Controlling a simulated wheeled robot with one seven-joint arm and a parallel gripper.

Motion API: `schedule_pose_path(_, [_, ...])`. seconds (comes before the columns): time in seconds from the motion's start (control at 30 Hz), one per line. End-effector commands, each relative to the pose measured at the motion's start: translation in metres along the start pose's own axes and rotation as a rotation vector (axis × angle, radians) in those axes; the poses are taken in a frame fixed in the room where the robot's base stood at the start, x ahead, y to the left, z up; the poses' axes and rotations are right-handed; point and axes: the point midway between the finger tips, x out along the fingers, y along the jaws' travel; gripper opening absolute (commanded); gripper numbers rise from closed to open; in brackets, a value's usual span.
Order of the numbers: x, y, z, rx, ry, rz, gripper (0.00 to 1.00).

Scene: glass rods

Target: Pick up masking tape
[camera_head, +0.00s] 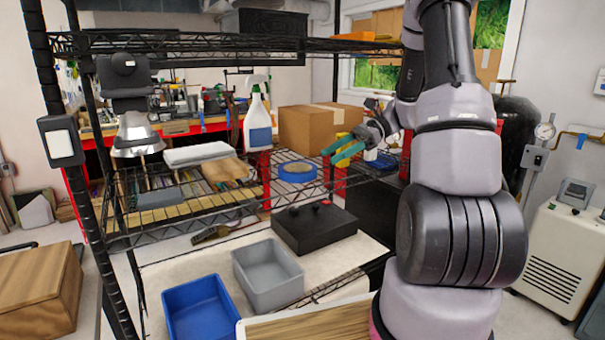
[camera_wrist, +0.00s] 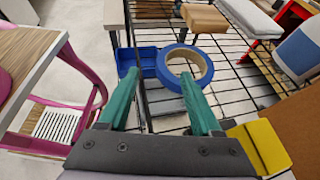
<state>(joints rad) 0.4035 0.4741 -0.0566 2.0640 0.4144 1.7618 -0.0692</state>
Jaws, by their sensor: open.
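The masking tape is a blue roll (camera_head: 297,172) lying flat on the middle wire shelf. It also shows in the wrist view as a blue ring (camera_wrist: 202,58) with a tan inner core, just beyond the fingertips. My gripper (camera_head: 340,153) is to the right of the tape and apart from it in the head view. In the wrist view my gripper (camera_wrist: 160,76) has its two green fingers spread with nothing held between them. The right finger's tip overlaps the near part of the roll in that view.
A white spray bottle (camera_head: 257,120) stands behind the tape on the left, and a cardboard box (camera_head: 308,130) is behind it. A folded white cloth (camera_head: 198,153) lies farther left. The upper wire shelf (camera_head: 200,44) is overhead. Grey (camera_head: 268,276) and blue (camera_head: 198,308) bins sit below.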

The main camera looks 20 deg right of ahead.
Motion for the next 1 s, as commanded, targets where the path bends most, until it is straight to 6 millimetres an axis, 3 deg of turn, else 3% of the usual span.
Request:
schedule_pose_path(0.17, [0.002,-0.009,-0.014,0.057,-0.056,-0.023,0.66])
schedule_pose_path(0.4, [0.038,-0.009,-0.011,0.059,-0.058,-0.021,0.66])
schedule_pose_path(0.67, [0.060,-0.010,-0.010,0.058,-0.057,-0.023,0.66])
schedule_pose_path(1.0, [0.104,-0.011,-0.008,0.058,-0.056,-0.022,0.66])
